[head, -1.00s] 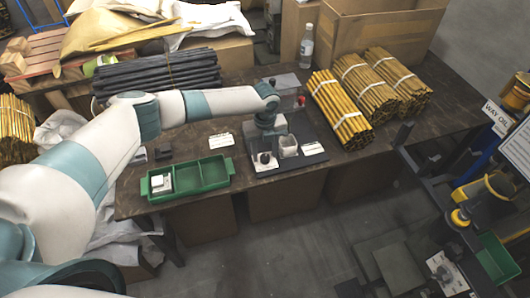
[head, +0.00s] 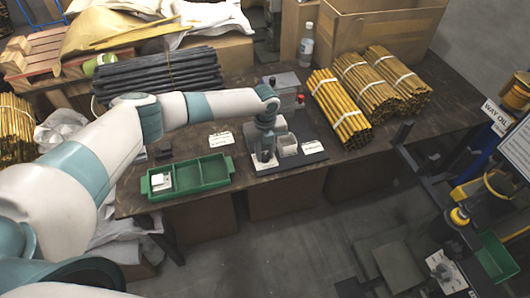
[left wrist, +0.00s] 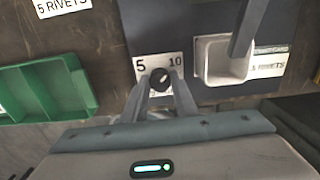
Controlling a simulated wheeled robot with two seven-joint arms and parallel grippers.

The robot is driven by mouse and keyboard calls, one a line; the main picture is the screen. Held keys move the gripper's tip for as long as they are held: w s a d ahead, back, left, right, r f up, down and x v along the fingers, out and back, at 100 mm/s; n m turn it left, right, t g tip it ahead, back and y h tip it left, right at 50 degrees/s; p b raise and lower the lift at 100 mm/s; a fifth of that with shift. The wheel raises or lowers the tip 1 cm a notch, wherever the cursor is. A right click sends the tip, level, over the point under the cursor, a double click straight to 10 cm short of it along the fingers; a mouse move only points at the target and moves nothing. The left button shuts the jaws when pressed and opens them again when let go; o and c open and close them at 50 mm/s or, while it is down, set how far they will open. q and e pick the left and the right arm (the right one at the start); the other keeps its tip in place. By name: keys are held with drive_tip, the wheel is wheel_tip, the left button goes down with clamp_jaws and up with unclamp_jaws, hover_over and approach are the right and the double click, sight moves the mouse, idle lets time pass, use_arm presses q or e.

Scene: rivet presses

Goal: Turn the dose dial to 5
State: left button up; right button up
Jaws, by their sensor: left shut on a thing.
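The dose dial is a small black knob (left wrist: 160,78) on a white plate marked 5 at left and 10 at right. My left gripper (left wrist: 162,86) is shut on the knob, with one finger on each side. The knob's pointer is too small to read surely. In the head view my left gripper (head: 265,149) is down at the front of the rivet press (head: 285,80), and its fingers largely hide the dial. A pale square cup (left wrist: 221,64) sits right of the dial. My right gripper does not show.
A green divided tray (head: 190,178) with a white item stands left of the press. A "5 RIVETS" card (left wrist: 62,5) lies behind it. Bundled yellow rods (head: 340,108) lie right of the press, dark rods (head: 160,72) behind my arm.

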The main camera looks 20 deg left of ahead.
use_arm(q)
drive_tip(key=shift+n, duration=0.4)
drive_tip(key=n+p, duration=0.2)
drive_tip(key=n, duration=0.2)
drive_tip(key=shift+r, duration=0.15)
drive_tip(key=n+p, duration=0.2)
drive_tip(key=n, duration=0.2)
drive_tip(key=shift+n+p, duration=0.3)
drive_tip(key=shift+n, duration=0.1)
drive_tip(key=n+p, duration=0.3)
drive_tip(key=n, duration=0.2)
drive_tip(key=shift+n+p, duration=0.55)
drive_tip(key=shift+n, duration=1.05)
drive_tip(key=o, duration=1)
drive_tip(key=shift+o, duration=0.2)
